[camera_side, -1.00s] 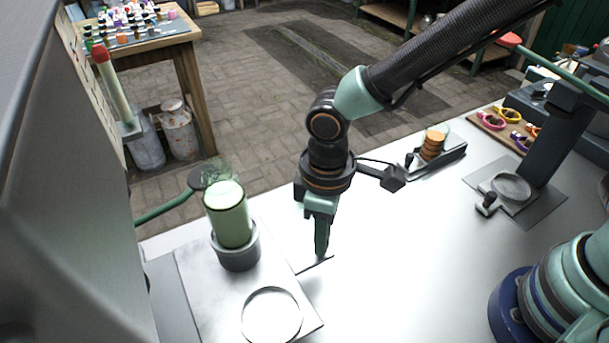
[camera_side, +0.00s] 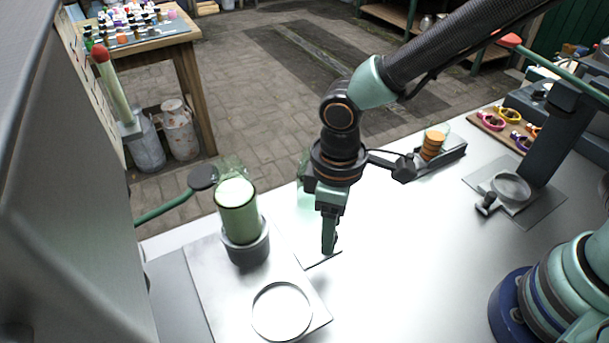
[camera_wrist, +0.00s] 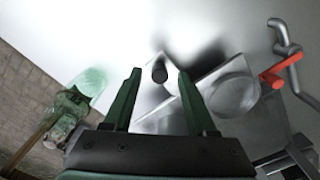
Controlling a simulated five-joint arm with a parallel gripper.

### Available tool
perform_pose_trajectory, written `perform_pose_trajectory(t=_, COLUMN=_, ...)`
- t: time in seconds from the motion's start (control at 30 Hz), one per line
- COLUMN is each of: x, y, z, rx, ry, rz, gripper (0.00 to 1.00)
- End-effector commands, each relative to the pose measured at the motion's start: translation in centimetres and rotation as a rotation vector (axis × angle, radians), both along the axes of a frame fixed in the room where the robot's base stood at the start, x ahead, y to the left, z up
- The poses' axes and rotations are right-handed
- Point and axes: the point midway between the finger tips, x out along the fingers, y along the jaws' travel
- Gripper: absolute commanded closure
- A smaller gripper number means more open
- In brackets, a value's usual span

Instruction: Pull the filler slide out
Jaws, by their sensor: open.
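The filler slide (camera_side: 212,290) is a flat pale metal plate lying on the bench. It carries a dark grey cup holding a green cylinder (camera_side: 238,214) and has a round ring (camera_side: 282,311) nearer the camera. My gripper (camera_side: 329,247) points down just right of the slide's right end, over a thin flat piece. Gaps show between peg and fingers; contact cannot be told. The peg is hidden in the side view.
A clear greenish jar (camera_side: 308,170) stands just behind my gripper. A holder with stacked orange discs (camera_side: 433,147) is at the back right, and a dark stand with a round dish (camera_side: 511,187) at the right. A large grey housing (camera_side: 75,200) fills the left. The middle bench is clear.

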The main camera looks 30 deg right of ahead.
Motion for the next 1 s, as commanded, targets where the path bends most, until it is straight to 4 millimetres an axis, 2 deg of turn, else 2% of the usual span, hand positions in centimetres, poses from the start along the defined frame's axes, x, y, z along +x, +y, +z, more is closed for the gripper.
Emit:
perform_pose_trajectory(t=0.5, x=0.1, y=0.1, z=9.6, rx=0.005, ry=-0.006, rz=0.000, gripper=0.43)
perform_pose_trajectory(t=0.7, x=0.1, y=0.0, z=11.2, rx=0.004, ry=-0.004, rz=0.000, gripper=0.43)
perform_pose_trajectory(t=1.0, x=0.0, y=0.0, z=11.4, rx=0.002, ry=-0.002, rz=0.000, gripper=0.43)
